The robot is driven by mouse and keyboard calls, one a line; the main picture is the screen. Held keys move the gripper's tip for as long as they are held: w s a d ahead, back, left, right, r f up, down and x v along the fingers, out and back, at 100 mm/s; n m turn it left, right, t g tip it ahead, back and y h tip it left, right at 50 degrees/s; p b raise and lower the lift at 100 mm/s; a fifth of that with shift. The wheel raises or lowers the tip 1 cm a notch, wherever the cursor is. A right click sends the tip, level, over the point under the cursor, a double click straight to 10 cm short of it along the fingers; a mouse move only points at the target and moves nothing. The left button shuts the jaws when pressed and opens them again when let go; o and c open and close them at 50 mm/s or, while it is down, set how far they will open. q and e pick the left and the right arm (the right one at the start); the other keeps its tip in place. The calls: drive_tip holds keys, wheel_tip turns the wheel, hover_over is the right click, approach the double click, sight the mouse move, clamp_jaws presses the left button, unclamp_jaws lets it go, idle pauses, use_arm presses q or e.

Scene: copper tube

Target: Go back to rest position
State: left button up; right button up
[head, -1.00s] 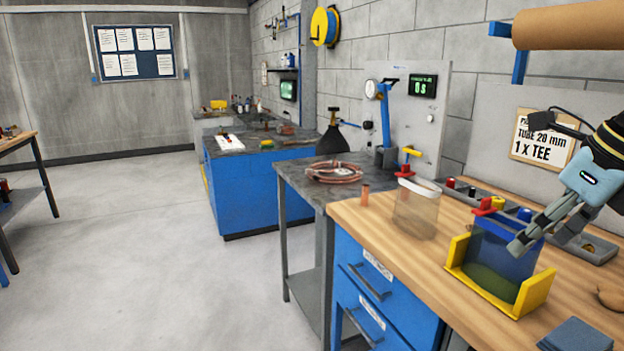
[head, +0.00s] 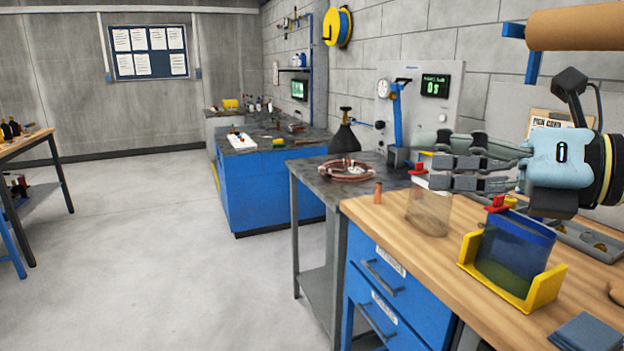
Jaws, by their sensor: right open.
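My right gripper (head: 432,170) is open and empty at the right of the head view. It points left, held above the wooden bench and over a clear container (head: 429,212) with a red clip. A blue-tinted container (head: 513,248) stands in a yellow holder (head: 545,292) below the wrist. A short copper tube piece (head: 378,193) stands upright near the left edge of the bench. The gripper hides part of the wall panel's lower area and part of the pick card. My left gripper is not in view.
The wooden bench (head: 464,207) carries a grey tray (head: 592,243) and a folded blue cloth (head: 585,333). A copper coil (head: 346,171) lies on the grey side table. A brown paper roll (head: 575,27) hangs at upper right.

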wheel_tip(320, 180, up, 8)
drive_tip(key=s+d+f+m+t+y, duration=0.1)
drive_tip(key=d+m+t, duration=0.1)
drive_tip(key=m+t, duration=0.55)
drive_tip(key=d+m+t+h, duration=0.6)
drive_tip(key=d+m+h, duration=0.45)
drive_tip(key=m, duration=0.45)
drive_tip(key=s+d+f+m+g+h, duration=0.2)
drive_tip(key=d+f+m+g+h, duration=0.35)
drive_tip(key=f+m+h, duration=0.45)
drive_tip(key=s+f+m+g+y, duration=0.1)
drive_tip(key=s+f+m+g, duration=0.25)
drive_tip(key=f, duration=0.45)
drive_tip(key=s+f+m+g+y, duration=0.1)
drive_tip(key=s+f+m+g, duration=0.1)
drive_tip(key=s+f+g, duration=0.4)
drive_tip(key=s+a+f+m+g+y, duration=0.1)
drive_tip(key=s+a+f+g+y, duration=0.3)
drive_tip(key=s+f, duration=0.5)
drive_tip(key=s+d+f+g+b, duration=0.1)
drive_tip(key=s+f+g+b, duration=0.2)
drive_tip(key=f, duration=2.5)
drive_tip(key=s+d+f+b, duration=0.1)
drive_tip(key=s+f+b, duration=0.3)
drive_tip(key=s+f, duration=1.5)
wheel_tip(320, 180, down, 2)
drive_tip(key=shift+s+d+f+m+h, duration=0.1)
drive_tip(key=shift+s+d+m+h, duration=0.15)
drive_tip(key=shift+h, duration=0.2)
